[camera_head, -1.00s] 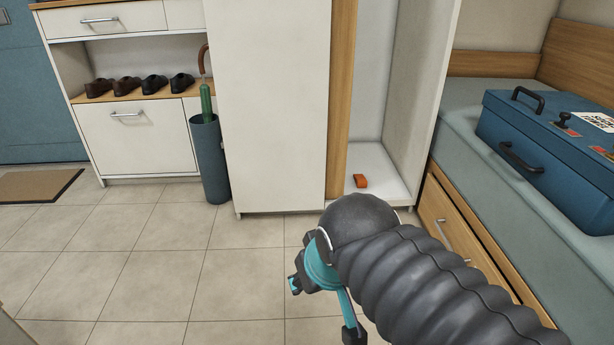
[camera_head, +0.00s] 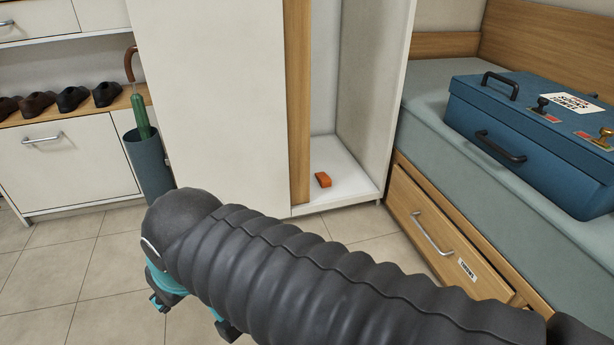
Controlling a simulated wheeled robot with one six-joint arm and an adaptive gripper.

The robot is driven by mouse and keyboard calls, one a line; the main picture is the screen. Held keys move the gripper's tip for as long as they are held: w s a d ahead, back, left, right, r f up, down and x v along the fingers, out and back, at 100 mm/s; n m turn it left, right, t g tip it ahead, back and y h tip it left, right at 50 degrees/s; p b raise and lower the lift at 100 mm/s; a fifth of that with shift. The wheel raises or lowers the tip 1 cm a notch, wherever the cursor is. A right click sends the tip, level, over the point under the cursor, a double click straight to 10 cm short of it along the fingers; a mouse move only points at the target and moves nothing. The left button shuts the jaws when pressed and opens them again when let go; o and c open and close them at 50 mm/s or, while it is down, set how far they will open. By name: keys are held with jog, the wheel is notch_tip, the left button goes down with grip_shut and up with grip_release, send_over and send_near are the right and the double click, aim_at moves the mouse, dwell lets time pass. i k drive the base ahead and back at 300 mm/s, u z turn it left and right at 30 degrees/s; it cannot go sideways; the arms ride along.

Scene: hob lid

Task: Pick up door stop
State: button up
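The door stop looks to be the small orange block (camera_head: 323,180) lying on the white floor of the open wardrobe (camera_head: 345,178), near its front edge. My gripper (camera_head: 190,316) is at the lower left, over the tiled floor, in front of the wardrobe and well apart from the block. My dark ribbed arm covers much of the lower middle. Only parts of the teal and black gripper show below the arm, and its fingertips are partly hidden.
A white sliding door (camera_head: 210,100) covers the wardrobe's left side. A blue toolbox (camera_head: 540,135) sits on the grey-green bench (camera_head: 420,95) at right, above a wooden drawer (camera_head: 440,235). An umbrella stand (camera_head: 149,165) and shoe cabinet (camera_head: 65,165) stand left. Some tiles are clear.

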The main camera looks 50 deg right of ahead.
aim_at(325, 182)
jog(key=z, duration=0.55)
jog(key=i, duration=0.9)
jog(key=z, duration=0.85)
